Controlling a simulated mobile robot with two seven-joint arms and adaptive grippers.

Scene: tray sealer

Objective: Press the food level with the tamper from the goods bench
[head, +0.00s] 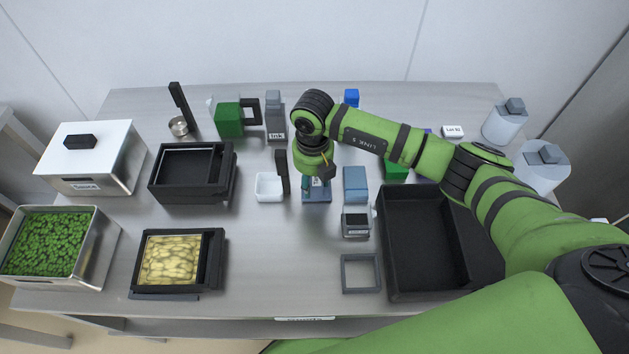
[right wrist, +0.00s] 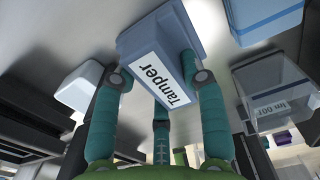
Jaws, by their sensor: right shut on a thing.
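The tamper (head: 317,197) is a blue-grey block at the middle of the bench. Its white "Tamper" label faces the camera in the right wrist view (right wrist: 162,78). My right gripper (head: 314,182) reaches down over it, and its teal fingers (right wrist: 160,85) are shut on it. Whether the tamper touches the bench is hard to tell. Yellowish food (head: 172,259) lies in a black tray holder (head: 218,262) at the front left, and its surface looks uneven. My left gripper is not in view.
A white dish (head: 269,187) stands just left of the tamper, a blue block (head: 355,184) just right. A large black bin (head: 393,284) is at the right. An empty black frame (head: 160,193) sits behind the food. A steel pan of green leaves (head: 105,240) stands far left.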

